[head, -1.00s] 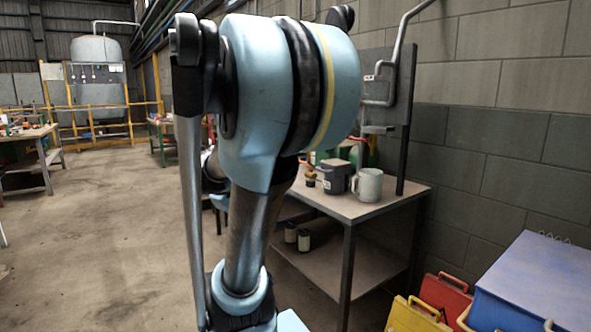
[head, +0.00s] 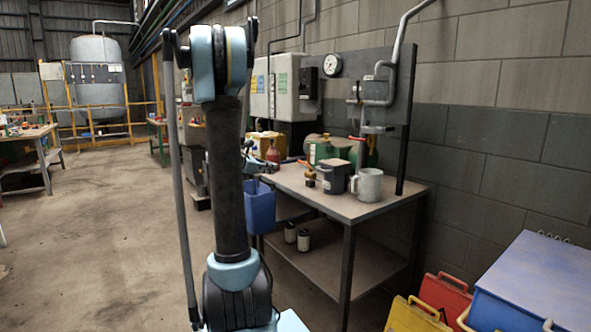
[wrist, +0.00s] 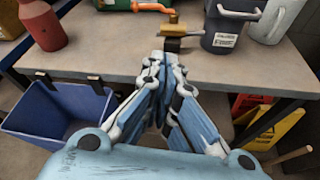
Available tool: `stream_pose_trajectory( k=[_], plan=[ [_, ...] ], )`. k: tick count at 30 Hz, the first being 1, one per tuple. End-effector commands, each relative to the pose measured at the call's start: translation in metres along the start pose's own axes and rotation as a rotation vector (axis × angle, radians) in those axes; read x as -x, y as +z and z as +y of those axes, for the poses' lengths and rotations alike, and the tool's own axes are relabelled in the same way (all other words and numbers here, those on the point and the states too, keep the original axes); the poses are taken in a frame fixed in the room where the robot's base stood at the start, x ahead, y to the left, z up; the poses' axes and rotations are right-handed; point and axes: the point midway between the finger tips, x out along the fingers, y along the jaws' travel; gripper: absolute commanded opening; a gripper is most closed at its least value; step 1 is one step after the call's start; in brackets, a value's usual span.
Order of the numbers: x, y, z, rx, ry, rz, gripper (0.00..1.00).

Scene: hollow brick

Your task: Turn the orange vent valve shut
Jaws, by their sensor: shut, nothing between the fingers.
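The vent valve (head: 310,174) is a small brass body with an orange lever, standing on the workbench. In the wrist view, its orange lever (wrist: 151,7) points left at the top, and its brass body (wrist: 172,29) stands right of it near the bench's front edge. My gripper (wrist: 164,58) is shut and empty. Its fingertips appear just below the valve in the wrist view, seemingly apart from it; the exact gap is hard to judge. In the head view my arm covers part of the bench's left side.
On the bench (head: 340,207) stand a dark grey canister (head: 333,177), a pale mug (head: 368,185) and a red bottle (wrist: 40,25). A grey panel with pipes (head: 345,90) rises behind. Open floor lies left.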

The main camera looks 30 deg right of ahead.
Motion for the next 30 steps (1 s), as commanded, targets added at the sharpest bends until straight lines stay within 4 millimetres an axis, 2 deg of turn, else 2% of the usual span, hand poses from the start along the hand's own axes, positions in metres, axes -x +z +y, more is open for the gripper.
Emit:
stream_pose_trajectory(
  k=[3, 9, 17, 30],
  plan=[
    [-0.021, 0.003, 0.016, 0.108, 0.002, -0.066, 0.00],
    [-0.040, 0.006, 0.030, 0.220, -0.001, -0.130, 0.00],
    [-0.058, 0.009, 0.033, 0.243, -0.003, -0.143, 0.00],
    [-0.133, 0.019, 0.033, 0.240, -0.005, -0.142, 0.00]
  ],
)
